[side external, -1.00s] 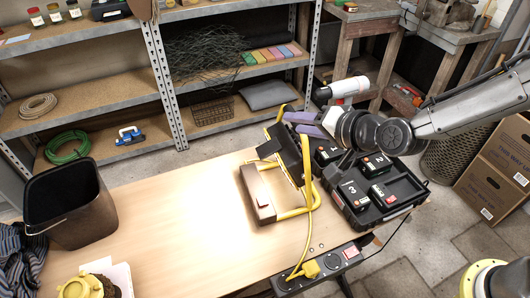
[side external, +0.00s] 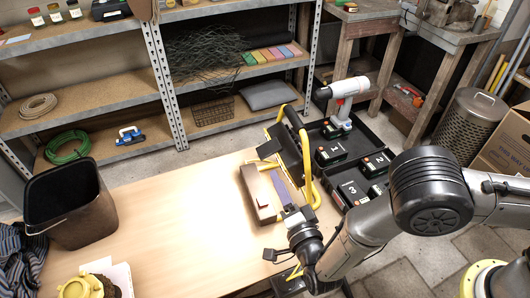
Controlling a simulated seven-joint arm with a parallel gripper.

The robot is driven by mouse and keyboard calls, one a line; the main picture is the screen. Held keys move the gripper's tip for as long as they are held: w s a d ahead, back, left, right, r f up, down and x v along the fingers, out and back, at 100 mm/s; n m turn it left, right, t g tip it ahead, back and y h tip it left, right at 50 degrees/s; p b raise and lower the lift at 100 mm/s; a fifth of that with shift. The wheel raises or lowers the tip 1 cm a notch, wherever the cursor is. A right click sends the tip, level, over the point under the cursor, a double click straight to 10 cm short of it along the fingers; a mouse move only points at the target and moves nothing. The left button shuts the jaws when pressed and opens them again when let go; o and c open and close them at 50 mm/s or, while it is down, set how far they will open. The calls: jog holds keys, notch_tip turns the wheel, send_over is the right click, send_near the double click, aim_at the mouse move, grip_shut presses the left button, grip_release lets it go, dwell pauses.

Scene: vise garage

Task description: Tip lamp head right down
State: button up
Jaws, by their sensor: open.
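The work lamp stands on the bench with a yellow tube frame and a dark head (side external: 287,147). The head is tilted, and bright light falls on the bench to its left. My gripper (side external: 279,183) is open, with its purplish fingers low at the near side of the lamp, between a brown block (side external: 257,195) and the yellow frame (side external: 308,170). The fingers overlap the lower lamp in the picture; I cannot tell whether they touch it. Nothing shows between the fingers. Part of the lamp's lower frame is hidden behind my gripper and wrist.
A black tray (side external: 353,136) with numbered battery packs and a white drill (side external: 343,92) lies right of the lamp. A dark bin (side external: 70,205) stands at the left. A power strip (side external: 290,281) is at the bench's front edge. The middle of the bench (side external: 180,215) is clear.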

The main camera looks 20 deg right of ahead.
aim_at(265, 152)
jog(key=w, duration=1)
jog(key=shift+w+d, duration=0.4)
grip_shut()
dwell(0.9)
